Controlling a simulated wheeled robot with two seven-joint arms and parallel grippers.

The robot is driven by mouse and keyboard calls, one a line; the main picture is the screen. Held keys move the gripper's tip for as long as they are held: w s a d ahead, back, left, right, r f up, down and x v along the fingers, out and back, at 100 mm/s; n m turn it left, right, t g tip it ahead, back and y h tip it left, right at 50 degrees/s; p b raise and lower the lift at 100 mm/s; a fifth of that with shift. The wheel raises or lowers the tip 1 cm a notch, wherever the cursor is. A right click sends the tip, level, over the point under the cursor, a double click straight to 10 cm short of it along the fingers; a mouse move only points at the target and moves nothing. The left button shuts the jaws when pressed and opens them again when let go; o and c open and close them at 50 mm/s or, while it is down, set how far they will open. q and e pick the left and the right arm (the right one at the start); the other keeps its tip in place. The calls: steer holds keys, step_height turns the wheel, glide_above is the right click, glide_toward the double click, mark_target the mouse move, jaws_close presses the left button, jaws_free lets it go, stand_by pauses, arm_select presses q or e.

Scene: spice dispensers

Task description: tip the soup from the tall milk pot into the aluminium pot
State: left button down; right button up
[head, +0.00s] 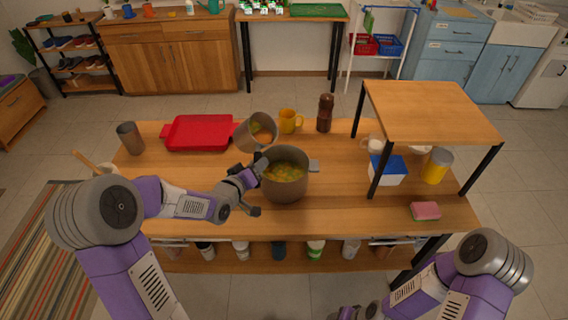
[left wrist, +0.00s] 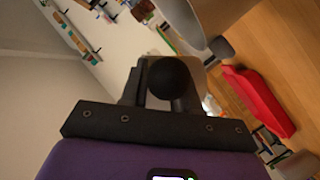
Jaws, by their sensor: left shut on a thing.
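The tall milk pot (head: 243,138), a grey pot, is tilted in the head view, its mouth turned toward the right and front. Orange and green soup pieces show inside it. The aluminium pot (head: 285,190) stands just in front and to the right, with yellow-green soup in it and a tab handle on its right. My left gripper (head: 257,168) is shut on the milk pot's handle, at the aluminium pot's left rim. The left wrist view shows a dark round handle end between the fingers and the milk pot's grey wall (left wrist: 184,18) beyond.
A red tray (head: 200,132) lies behind left, near a grey cup (head: 130,138). A yellow mug (head: 290,121) and a brown mill (head: 325,113) stand behind. A raised wooden shelf (head: 425,108) is at the right, with a sponge (head: 425,211) in front.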

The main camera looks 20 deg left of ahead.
arm_select(q)
steer(key=shift+f+b, duration=0.15)
steer(key=shift+b, duration=0.15)
steer(key=shift+d+f+m, duration=0.1)
steer(key=shift+m, duration=0.2)
steer(key=shift+f+b, duration=0.2)
steer(key=shift+b, duration=0.15)
steer(key=shift+y, duration=0.3)
steer(key=shift+f+m, duration=0.1)
steer(key=shift+m, duration=0.2)
steer(key=shift+f, duration=0.15)
steer(key=shift+f+b, duration=0.1)
steer(key=shift+b, duration=0.25)
steer(key=shift+f+m, duration=0.1)
steer(key=shift+m, duration=0.2)
